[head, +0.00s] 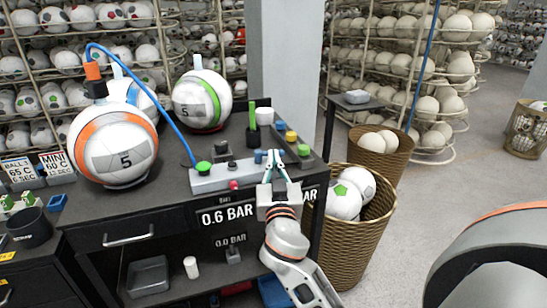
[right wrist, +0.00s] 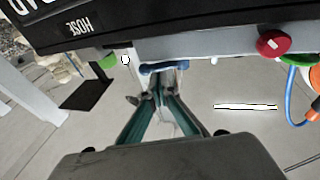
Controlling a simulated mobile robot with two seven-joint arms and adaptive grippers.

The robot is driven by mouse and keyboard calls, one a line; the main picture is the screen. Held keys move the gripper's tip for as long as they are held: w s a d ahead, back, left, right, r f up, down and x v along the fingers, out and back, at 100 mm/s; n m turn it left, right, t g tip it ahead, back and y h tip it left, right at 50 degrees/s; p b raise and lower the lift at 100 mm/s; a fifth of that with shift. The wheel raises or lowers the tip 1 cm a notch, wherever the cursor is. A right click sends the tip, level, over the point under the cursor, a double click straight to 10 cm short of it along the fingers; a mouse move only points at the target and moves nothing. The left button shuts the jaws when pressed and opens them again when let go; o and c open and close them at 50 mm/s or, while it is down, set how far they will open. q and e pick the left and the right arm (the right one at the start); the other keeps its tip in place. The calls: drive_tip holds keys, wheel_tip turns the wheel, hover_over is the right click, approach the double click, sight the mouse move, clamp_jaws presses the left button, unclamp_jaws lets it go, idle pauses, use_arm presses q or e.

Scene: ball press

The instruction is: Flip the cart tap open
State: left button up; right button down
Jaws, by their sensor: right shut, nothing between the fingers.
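The cart tap shows in the right wrist view as a small blue lever (right wrist: 163,67) on the edge of the pale grey valve block (right wrist: 215,45). In the head view the block (head: 222,177) lies along the cart's front edge, and my gripper partly covers its right end. My right gripper (head: 274,158) is shut and empty, with teal fingers. In the right wrist view its fingertips (right wrist: 160,88) are close to the blue lever; I cannot tell whether they touch it. My left gripper is not in view.
A red knob (head: 233,185) and a green button (head: 203,167) sit on the block. A blue hose (head: 150,90) runs from it to the orange-striped ball (head: 118,145). A wicker basket (head: 350,240) with balls stands right of the cart. Small coloured pots crowd the cart top.

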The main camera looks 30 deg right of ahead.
drive_tip(key=shift+f, duration=0.1)
idle(0.4)
drive_tip(key=shift+w+d+f+n+t+y, duration=0.1)
drive_tip(key=shift+w+d+n+t+y, duration=0.2)
drive_tip(key=shift+y, duration=0.1)
drive_tip(key=shift+w+d+n+t+y+p, duration=0.15)
drive_tip(key=shift+d+n+t+y+p, duration=0.15)
drive_tip(key=shift+y+p, duration=0.3)
drive_tip(key=shift+w+d+n+t+y+p, duration=0.15)
drive_tip(key=shift+n+y+p, duration=0.25)
drive_tip(key=shift+y+p, duration=0.2)
drive_tip(key=shift+w+d, duration=0.1)
drive_tip(key=shift+d, duration=0.05)
